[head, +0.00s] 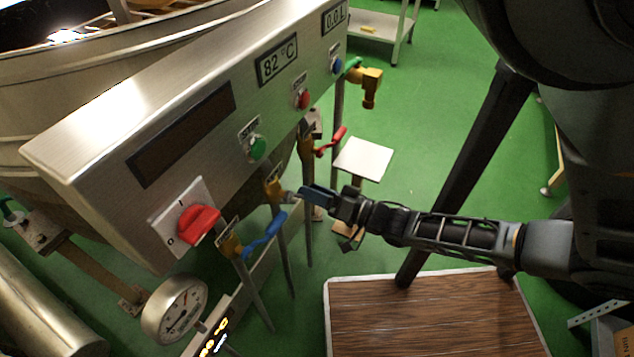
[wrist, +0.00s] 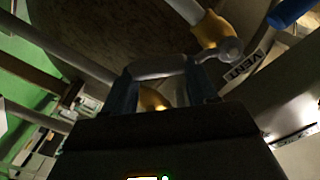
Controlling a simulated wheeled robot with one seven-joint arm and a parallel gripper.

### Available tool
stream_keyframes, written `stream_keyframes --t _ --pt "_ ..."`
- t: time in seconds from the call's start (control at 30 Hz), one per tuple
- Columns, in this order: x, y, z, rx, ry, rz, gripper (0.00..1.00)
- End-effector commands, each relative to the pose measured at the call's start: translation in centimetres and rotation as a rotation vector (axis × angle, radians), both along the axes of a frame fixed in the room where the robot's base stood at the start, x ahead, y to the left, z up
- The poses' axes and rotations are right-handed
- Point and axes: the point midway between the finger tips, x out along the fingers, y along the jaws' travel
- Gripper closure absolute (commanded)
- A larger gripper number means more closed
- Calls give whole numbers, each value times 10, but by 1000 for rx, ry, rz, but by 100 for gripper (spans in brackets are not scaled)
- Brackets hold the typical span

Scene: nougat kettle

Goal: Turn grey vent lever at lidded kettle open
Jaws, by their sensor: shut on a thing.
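The grey vent lever (head: 291,196) sticks out to the right from its brass valve (head: 273,188), under the front panel of the steel kettle (head: 60,95). My gripper (head: 307,196) reaches it from the right and covers its outer end. In the wrist view the lever (wrist: 158,65) runs from its round hub beside a brass fitting (wrist: 212,30) across between my two fingers (wrist: 162,88), which are shut on it. A VENT label (wrist: 240,72) is just right of the hub. The kettle's lid is not clearly in view.
A blue lever (head: 264,238) is close in front, and a red lever (head: 331,142) is just behind. Vertical pipes run below the valves. The panel has a red knob (head: 199,223) and buttons. A wood-topped platform (head: 430,315) stands at lower right; green floor is open behind.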

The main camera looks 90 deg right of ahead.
Motion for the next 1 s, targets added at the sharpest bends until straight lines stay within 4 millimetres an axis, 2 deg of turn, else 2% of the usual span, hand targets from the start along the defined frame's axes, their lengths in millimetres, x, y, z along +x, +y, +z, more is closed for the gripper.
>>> stream_keyframes --t 0.5,1.0 --pt "14 26 -27 424 -241 2 97" --pt "25 46 -35 701 -400 -2 97"
